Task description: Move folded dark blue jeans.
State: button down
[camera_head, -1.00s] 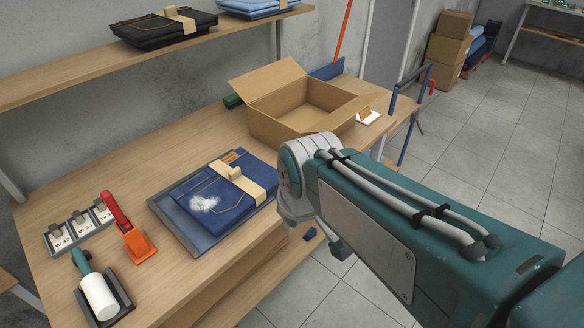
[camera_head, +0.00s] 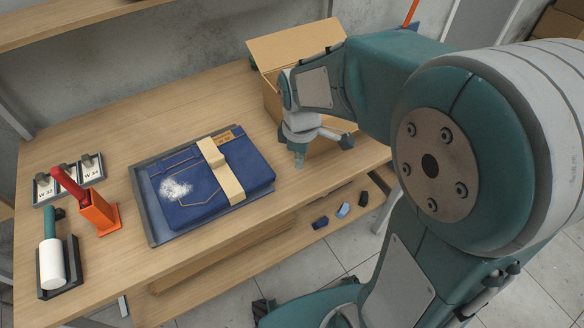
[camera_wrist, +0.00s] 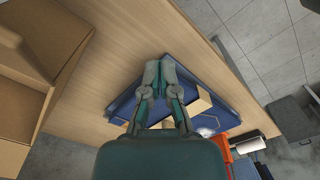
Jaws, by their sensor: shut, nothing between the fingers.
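The folded dark blue jeans (camera_head: 188,187) lie flat with a tan paper band (camera_head: 221,172) around them and a white fuzzy patch on the left part. They rest on a grey-blue tray (camera_head: 150,218) on the wooden table. My gripper (camera_head: 299,163) is shut and empty, pointing down just right of the jeans and apart from them in the head view. In the wrist view my gripper (camera_wrist: 158,66) shows its fingers together, with the jeans (camera_wrist: 187,75) partly hidden behind it.
An open cardboard box (camera_head: 272,96) stands at the back right, partly behind my arm. Small dark pieces (camera_head: 320,222) lie on the lower shelf.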

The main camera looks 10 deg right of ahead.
aim_at(262, 172)
jog(key=f, duration=0.9)
jog(key=shift+s+a+f, duration=0.1)
jog(key=shift+a+f, duration=0.1)
jog(key=shift+w+a+f, duration=0.15)
jog(key=shift+w+a, duration=0.25)
jog(key=shift+a, duration=0.1)
jog(key=shift+w+a+f, duration=0.15)
jog(key=shift+w+a, duration=0.25)
jog(key=shift+a, duration=0.1)
jog(key=shift+w+a, duration=0.2)
jog(key=shift+a, duration=0.65)
jog(key=shift+d, duration=0.1)
jog(key=w+a, duration=0.1)
jog(key=a, duration=0.1)
jog(key=w+a, duration=0.1)
jog(key=a, duration=0.1)
jog(key=shift+w, duration=0.15)
jog(key=shift+a, duration=0.2)
jog(key=shift+d, duration=0.1)
